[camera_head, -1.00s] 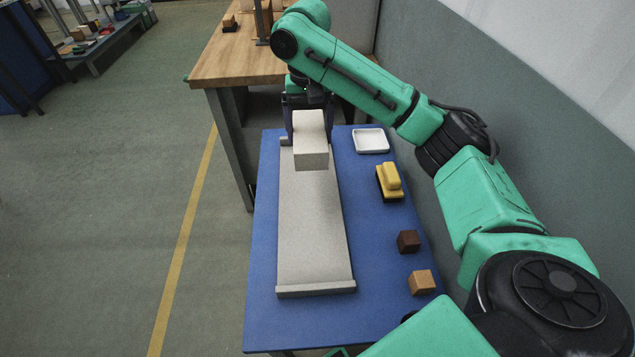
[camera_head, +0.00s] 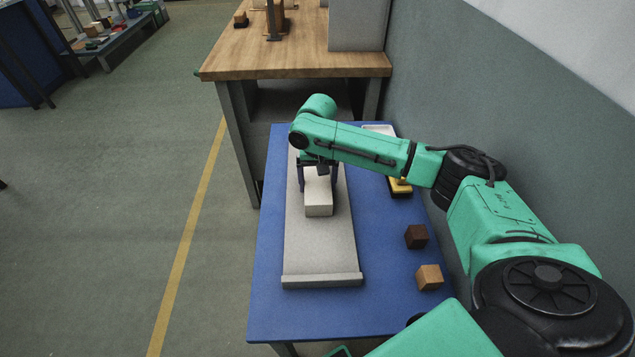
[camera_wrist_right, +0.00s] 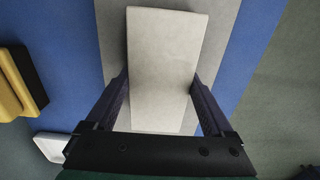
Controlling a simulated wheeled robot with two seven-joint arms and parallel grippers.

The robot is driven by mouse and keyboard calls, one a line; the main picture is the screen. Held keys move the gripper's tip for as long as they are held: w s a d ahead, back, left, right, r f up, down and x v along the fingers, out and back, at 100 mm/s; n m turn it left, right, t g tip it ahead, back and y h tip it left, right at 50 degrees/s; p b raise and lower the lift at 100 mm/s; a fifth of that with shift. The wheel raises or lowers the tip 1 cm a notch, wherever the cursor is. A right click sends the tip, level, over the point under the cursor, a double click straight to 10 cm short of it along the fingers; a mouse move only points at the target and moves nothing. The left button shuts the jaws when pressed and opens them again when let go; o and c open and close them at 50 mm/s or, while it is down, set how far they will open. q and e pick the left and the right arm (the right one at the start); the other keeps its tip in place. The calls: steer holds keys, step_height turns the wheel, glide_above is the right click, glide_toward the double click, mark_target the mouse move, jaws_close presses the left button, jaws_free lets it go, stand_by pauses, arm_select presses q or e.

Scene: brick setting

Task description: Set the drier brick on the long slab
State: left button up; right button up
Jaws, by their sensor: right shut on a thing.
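A pale grey brick (camera_head: 319,195) is held in my right gripper (camera_head: 318,178), whose two dark fingers are on its sides. It also shows in the right wrist view (camera_wrist_right: 165,65), lying lengthwise between the fingers. The long grey slab (camera_head: 320,245) lies on the blue table, with a raised lip at its near end. The brick is over the slab's middle, lined up with its length and roughly level. I cannot tell whether its underside touches the slab. My left gripper is not in view.
On the blue table (camera_head: 265,270), right of the slab, are a yellow-and-black block-like tool (camera_head: 400,188), a dark brown cube (camera_head: 416,236) and a tan cube (camera_head: 429,277). A white tray (camera_head: 380,129) is partly hidden behind my arm. A wooden bench (camera_head: 300,62) stands behind.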

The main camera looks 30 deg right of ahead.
mark_target(317, 182)
steer(key=o, duration=1.6)
steer(key=shift+c, duration=0.2)
step_height(317, 182, up, 12)
steer(key=shift+p, duration=0.3)
